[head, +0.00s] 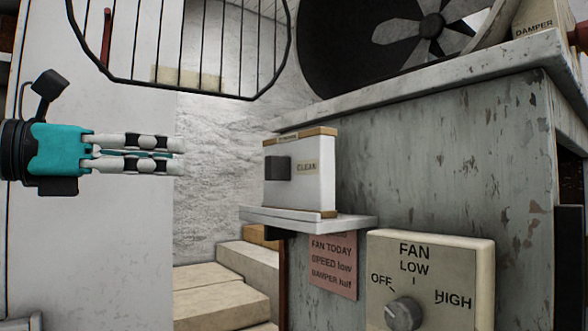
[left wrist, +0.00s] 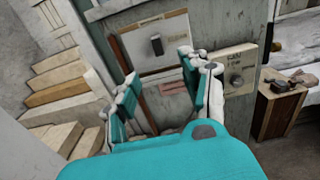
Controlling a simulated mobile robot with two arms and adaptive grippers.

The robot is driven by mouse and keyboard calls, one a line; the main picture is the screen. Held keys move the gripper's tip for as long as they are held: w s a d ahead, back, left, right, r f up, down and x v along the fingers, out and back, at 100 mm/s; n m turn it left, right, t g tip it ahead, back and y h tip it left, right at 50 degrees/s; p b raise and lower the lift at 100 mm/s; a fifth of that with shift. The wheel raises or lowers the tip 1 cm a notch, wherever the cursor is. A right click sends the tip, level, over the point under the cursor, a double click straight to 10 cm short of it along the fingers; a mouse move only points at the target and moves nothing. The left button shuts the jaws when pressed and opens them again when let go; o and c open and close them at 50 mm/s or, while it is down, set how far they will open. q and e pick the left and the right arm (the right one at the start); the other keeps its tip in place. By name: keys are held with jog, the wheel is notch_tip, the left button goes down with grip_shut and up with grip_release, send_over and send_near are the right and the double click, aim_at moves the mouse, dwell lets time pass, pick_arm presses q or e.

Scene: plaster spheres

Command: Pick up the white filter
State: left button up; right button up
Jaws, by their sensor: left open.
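The white filter (head: 313,185) is a flat white panel with tan edges, a dark square grip and a label that seems to read CLEAN. It stands upright on a small white shelf (head: 350,222) fixed to the grey cabinet. It also shows in the left wrist view (left wrist: 175,54), beyond my fingers. My left gripper (head: 180,157), teal and black with white fingers, is left of the filter in the head view, apart from it and at about grip height. Its two open fingers also show in the left wrist view (left wrist: 163,75), with nothing held between them. My right gripper is not in view.
A fan control box (head: 430,285) with a knob and a pink note (head: 333,265) are below the shelf. A large fan (head: 400,40) sits on the cabinet (head: 450,160). A wire guard (head: 185,45) hangs above my left gripper. Pale blocks (head: 222,298) are stacked below.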

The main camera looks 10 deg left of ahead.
pick_arm(q)
jog(key=p, duration=0.4)
send_near(267, 162)
jog(key=x, duration=0.5)
jog(key=shift+s+d, duration=0.2)
jog(key=shift+s, duration=0.1)
jog(key=shift+w+d+f+p, duration=0.1)
jog(key=shift+w+d+p, duration=0.2)
jog(key=shift+w, duration=0.1)
jog(key=shift+w+d+p, duration=0.2)
jog(key=shift+w+p, duration=0.05)
jog(key=shift+p, duration=0.05)
jog(key=p+x, duration=0.2)
jog(key=x, duration=0.2)
jog(key=shift+w+p, duration=0.25)
jog(key=shift+p, duration=0.1)
jog(key=shift+w+d, duration=0.1)
jog(key=shift+c, duration=1.1)
grip_shut()
